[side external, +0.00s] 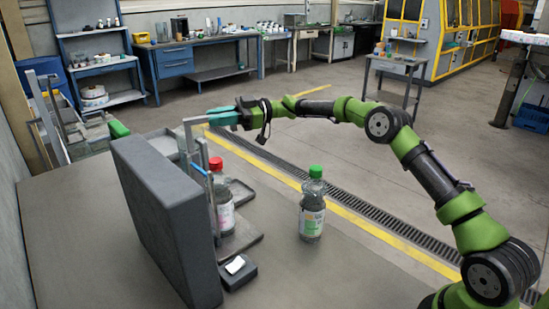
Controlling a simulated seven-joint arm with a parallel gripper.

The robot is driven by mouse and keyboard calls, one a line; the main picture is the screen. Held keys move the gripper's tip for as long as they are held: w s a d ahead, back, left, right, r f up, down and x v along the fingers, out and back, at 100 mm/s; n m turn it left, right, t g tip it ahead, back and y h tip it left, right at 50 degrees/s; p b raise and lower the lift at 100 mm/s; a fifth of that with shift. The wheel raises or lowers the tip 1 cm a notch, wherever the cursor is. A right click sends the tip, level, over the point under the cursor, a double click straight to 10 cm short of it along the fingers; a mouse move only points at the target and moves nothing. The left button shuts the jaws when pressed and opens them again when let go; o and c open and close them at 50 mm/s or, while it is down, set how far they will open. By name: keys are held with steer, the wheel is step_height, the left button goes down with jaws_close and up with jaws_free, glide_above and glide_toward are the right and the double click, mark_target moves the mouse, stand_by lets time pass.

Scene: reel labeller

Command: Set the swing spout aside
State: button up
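A light grey swing spout (189,135) stands at the right face of a dark grey upright box (160,215). Its upper arm reaches right toward my gripper. My gripper (212,116) has teal fingers that point left and reach the end of this upper arm. I cannot tell whether they touch it or grip it. A red-capped bottle (224,208) stands upright beside the box, partly behind the spout's uprights. A short blue piece (198,170) sits on the uprights.
A green-capped clear bottle (312,212) stands upright on the grey table (285,275), right of the box. A small dark block with a white pad (236,265) lies at the box's foot. Grey trays (240,190) lie behind the red-capped bottle. The table's front middle is clear.

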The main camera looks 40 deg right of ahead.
steer(key=o, duration=0.4)
steer(key=shift+s+a, duration=0.1)
steer(key=shift+a, duration=0.15)
steer(key=shift+c, duration=0.2)
steer(key=shift+d, duration=0.1)
steer(key=v, duration=1.6)
steer(key=shift+d, duration=0.4)
